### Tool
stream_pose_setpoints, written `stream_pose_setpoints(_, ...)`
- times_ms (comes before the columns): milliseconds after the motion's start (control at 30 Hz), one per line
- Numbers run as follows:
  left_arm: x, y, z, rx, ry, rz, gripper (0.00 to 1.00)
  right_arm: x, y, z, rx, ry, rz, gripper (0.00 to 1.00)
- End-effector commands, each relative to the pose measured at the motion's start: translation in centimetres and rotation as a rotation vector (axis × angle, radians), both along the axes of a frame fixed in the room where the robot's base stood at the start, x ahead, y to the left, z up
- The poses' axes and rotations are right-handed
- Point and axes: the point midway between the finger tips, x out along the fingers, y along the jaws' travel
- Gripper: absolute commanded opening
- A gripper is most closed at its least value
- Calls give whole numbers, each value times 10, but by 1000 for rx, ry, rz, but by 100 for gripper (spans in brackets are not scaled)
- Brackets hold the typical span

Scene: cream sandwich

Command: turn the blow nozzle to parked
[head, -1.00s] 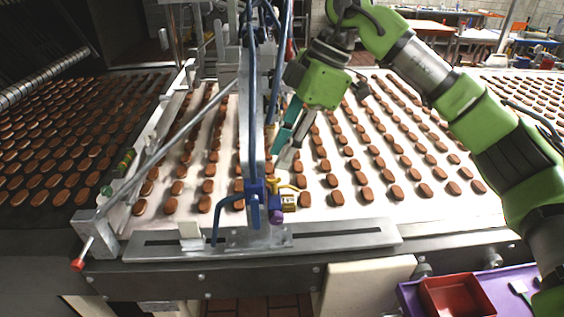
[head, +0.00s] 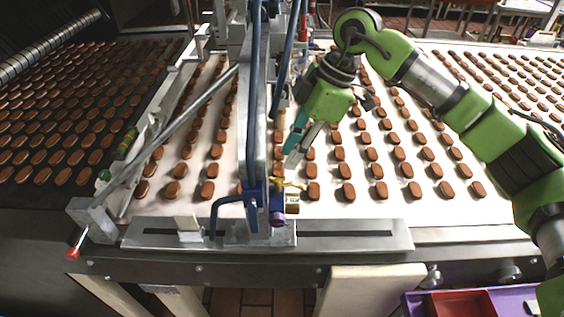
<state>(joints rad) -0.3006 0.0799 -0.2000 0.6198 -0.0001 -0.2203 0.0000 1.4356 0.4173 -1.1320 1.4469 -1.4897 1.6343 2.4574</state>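A small brass fitting (head: 291,204) with a purple end (head: 277,217) and a blue clamp (head: 255,200) sits at the foot of the metal upright, above the belt's front edge. It looks like the blow nozzle assembly, but I cannot tell its exact setting. A bent blue tube (head: 213,216) stands just left of it. My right gripper (head: 290,158), with one teal and one grey finger, points down at the belt above and behind the brass fitting. Its fingers look apart, with nothing between them, and it appears clear of the fitting. My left gripper is not in view.
Rows of brown biscuits lie on the white belt (head: 325,208) around the fitting. A slotted metal plate (head: 350,234) runs along the front edge. A diagonal rod (head: 170,130) crosses at left. A purple tray (head: 415,300) with a red bin (head: 460,304) is at lower right.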

Motion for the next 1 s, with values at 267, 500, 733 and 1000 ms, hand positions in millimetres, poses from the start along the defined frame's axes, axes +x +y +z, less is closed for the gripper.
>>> stream_pose_setpoints(267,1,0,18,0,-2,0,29,-3,18,-40,1,2,1,22)
stream_pose_setpoints(500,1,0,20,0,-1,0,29,-3,22,-52,1,0,1,22)
stream_pose_setpoints(733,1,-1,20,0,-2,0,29,-3,22,-53,1,0,1,17)
stream_pose_setpoints(1000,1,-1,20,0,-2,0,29,-3,22,-52,1,-2,1,0)
